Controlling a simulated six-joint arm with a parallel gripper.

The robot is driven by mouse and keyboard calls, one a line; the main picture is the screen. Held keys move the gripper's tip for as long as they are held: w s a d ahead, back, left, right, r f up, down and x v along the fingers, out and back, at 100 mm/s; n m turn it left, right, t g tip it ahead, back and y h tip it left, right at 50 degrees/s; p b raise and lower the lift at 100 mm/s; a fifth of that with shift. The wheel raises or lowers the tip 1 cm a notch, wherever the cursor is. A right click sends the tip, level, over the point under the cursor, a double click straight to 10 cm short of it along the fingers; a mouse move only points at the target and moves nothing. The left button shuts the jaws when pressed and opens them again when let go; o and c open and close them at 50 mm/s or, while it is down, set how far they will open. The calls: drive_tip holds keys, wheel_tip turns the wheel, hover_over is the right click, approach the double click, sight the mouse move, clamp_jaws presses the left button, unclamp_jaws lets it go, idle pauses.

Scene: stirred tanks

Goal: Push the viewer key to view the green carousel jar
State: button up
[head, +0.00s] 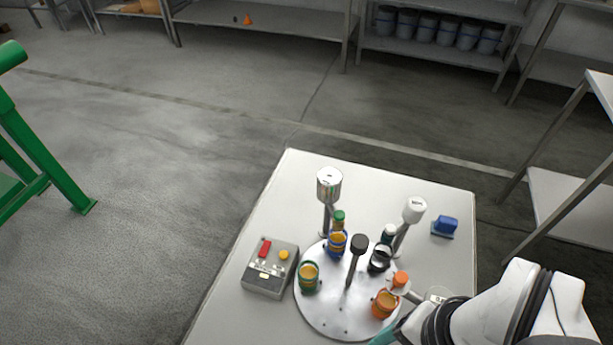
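The white round carousel (330,318) stands on the table. The green jar (308,279), with orange-yellow contents, sits at its left side. A blue jar (336,246) is at its back, a black jar (379,262) at its back right and an orange jar (384,304) at its right. A grey key box (262,284) left of the carousel has a red key (265,248) and a round yellow key (284,255); its small labels are unreadable. My arm enters at bottom right. Only a teal part of my gripper (384,338) shows at the bottom edge, right of the carousel's front; its fingers are hidden.
A silver-headed stirrer (329,185) and a white-headed one (414,209) stand behind the carousel. A black-topped post (359,244) rises from its middle. A blue object (445,226) lies at the table's right. The table's back left is clear.

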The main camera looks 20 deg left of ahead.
clamp_jaws()
idle(1.5)
